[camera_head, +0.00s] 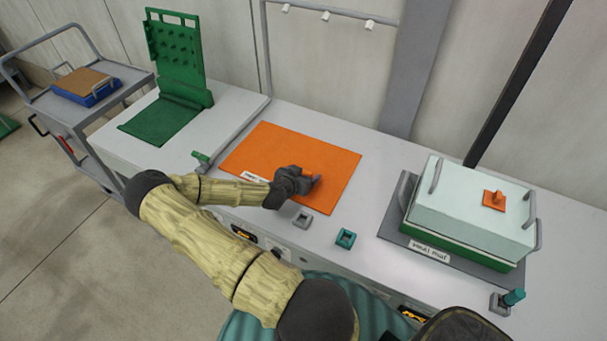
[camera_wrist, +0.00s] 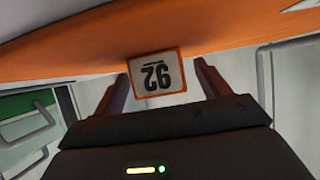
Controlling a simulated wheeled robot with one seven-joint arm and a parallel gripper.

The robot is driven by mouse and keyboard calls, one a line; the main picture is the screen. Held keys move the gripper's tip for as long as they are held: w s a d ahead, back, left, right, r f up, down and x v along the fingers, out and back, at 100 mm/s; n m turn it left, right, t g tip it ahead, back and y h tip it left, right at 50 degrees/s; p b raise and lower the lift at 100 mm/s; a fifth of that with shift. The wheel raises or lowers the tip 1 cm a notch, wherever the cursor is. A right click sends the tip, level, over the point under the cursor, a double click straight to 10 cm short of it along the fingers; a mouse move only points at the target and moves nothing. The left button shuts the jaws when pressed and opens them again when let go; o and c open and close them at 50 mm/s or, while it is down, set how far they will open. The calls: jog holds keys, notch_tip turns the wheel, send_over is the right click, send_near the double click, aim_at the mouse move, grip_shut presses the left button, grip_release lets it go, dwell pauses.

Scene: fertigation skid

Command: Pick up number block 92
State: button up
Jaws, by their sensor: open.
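Number block 92 (camera_wrist: 157,75) has a pale face with an orange rim. Its number reads upside down in the wrist view. It is at the edge of the orange mat (camera_wrist: 90,52). My gripper (camera_wrist: 161,76) is open, with one dark finger on each side of the block. I cannot tell whether either finger touches it. In the head view my gripper (camera_head: 312,181) is low over the right part of the orange mat (camera_head: 262,147). There the block is hard to make out against the mat and behind the gripper.
A grey square holder (camera_head: 303,220) and a teal one (camera_head: 346,238) stand on the bench in front of the mat. A pale lidded box (camera_head: 470,205) stands on a grey mat at right. A green pegboard stand (camera_head: 178,50) is at left. A grey cart (camera_head: 125,100) stands beyond.

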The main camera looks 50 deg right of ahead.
jog(key=shift+c, duration=0.2)
dwell(0.3)
jog(key=c, duration=1)
jog(key=shift+r, duration=0.15)
notch_tip(320, 180, up, 10)
jog(key=shift+f+b, duration=0.1)
jog(key=shift+b, duration=0.5)
